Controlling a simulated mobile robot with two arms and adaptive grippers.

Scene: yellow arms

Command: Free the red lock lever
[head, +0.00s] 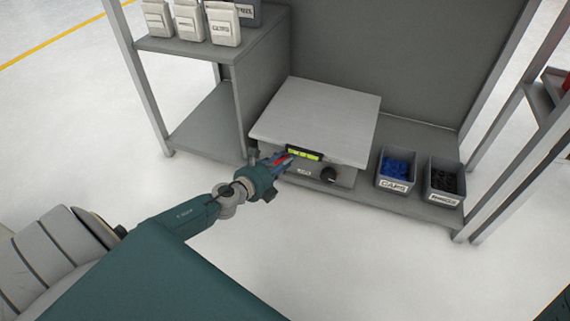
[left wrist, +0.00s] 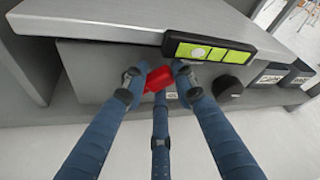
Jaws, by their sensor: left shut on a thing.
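The red lock lever (left wrist: 158,79) is on the front face of a grey scale-like unit (head: 314,116), below its flat top plate. In the left wrist view the blue fingers of my left gripper (left wrist: 160,84) close around the lever from both sides, with a third finger below it. The fingers cover part of the lever. In the head view my left gripper (head: 277,161) is at the left part of the unit's front, with a bit of red (head: 282,159) showing between the fingers. My right gripper is not in view.
A display with green-yellow panels (head: 304,154) and a black knob (head: 329,174) sit right of the lever. Bins of blue (head: 396,169) and black parts (head: 445,181) stand right on the shelf. White packs (head: 190,20) stand on the upper left shelf. The floor in front is clear.

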